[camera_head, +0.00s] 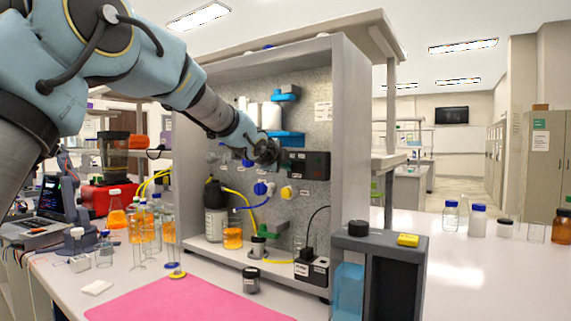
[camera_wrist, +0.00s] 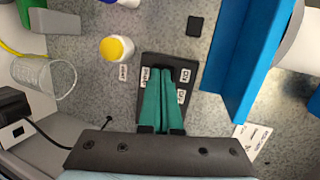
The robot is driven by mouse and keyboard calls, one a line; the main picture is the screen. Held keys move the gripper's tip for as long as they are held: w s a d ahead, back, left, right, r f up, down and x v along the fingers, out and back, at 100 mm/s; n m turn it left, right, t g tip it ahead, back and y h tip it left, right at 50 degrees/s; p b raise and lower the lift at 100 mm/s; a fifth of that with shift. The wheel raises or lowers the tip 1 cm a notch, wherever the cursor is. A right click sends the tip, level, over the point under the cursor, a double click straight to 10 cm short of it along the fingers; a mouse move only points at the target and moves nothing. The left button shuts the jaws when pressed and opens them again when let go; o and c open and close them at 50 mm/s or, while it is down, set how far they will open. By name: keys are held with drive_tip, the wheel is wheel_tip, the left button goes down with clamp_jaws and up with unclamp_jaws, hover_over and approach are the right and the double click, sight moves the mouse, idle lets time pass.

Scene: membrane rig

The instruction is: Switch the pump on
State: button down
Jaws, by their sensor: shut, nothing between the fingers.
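In the wrist view, a dark switch plate (camera_wrist: 188,68) with small white labels is fixed to the speckled grey board. My gripper (camera_wrist: 160,72) has its two green fingers together, with nothing between them. The fingertips lie over the middle of the plate and cover part of it, so the switch itself and its position cannot be made out. I cannot tell whether the tips touch the plate. In the head view, my arm reaches from the upper left to the rig's board (camera_head: 322,125), and the fingers are hard to make out there.
A yellow knob (camera_wrist: 117,48) sits left of the plate in the wrist view, with a blue holder (camera_wrist: 243,50) to the right. Bottles and hoses fill the rig's lower part. A dark jar (camera_head: 251,280) and a pink mat (camera_head: 190,303) lie in front.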

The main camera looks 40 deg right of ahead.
drive_tip(key=shift+p, duration=0.3)
drive_tip(key=shift+w+d+f+m+g+p, duration=0.1)
drive_tip(key=shift+w+d+m+g+p, duration=0.2)
drive_tip(key=shift+p, duration=0.7)
drive_tip(key=shift+s+a, duration=0.15)
drive_tip(key=shift+s, duration=0.1)
drive_tip(key=shift+s+b, duration=0.65)
drive_tip(key=shift+b, duration=0.25)
drive_tip(key=shift+a, duration=0.1)
